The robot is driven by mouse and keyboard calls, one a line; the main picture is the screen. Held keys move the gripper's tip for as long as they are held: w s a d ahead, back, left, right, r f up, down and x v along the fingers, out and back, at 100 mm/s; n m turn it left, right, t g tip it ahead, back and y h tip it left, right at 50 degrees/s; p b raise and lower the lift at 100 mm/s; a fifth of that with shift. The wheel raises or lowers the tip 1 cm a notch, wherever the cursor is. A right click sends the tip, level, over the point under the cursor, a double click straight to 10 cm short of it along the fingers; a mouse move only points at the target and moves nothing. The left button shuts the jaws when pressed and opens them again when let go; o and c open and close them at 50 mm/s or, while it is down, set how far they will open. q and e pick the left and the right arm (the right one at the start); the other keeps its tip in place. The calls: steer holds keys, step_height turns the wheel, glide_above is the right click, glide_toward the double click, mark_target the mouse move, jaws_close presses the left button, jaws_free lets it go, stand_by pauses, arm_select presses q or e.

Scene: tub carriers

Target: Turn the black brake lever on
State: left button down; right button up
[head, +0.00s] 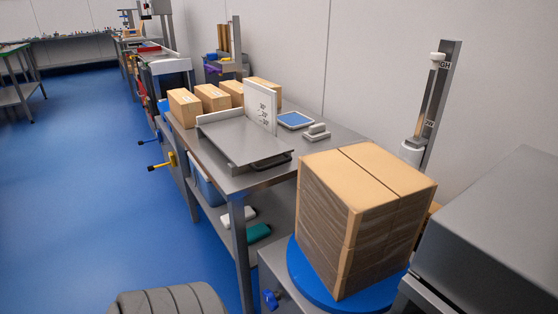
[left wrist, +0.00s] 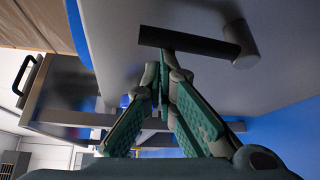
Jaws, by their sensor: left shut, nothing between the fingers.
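The black brake lever (left wrist: 185,40) shows in the left wrist view as a dark bar joined to a short round pivot at its right, on a light grey panel. My left gripper (left wrist: 164,68) is shut and empty, with its green-padded fingers meeting at the tips. The tips overlap the lower edge of the lever near its middle; I cannot tell whether they touch it. The lever and left gripper do not show in the head view. My right gripper is in neither view.
A wrapped carton stack (head: 365,218) stands on a blue turntable (head: 310,284) at the front right. Beside it is a steel bench (head: 238,181) with a tilted tray (head: 240,140) and several cartons. A grey machine (head: 500,245) stands at the right.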

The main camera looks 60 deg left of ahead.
arm_select(q)
step_height(320, 180, up, 10)
stand_by(0.4)
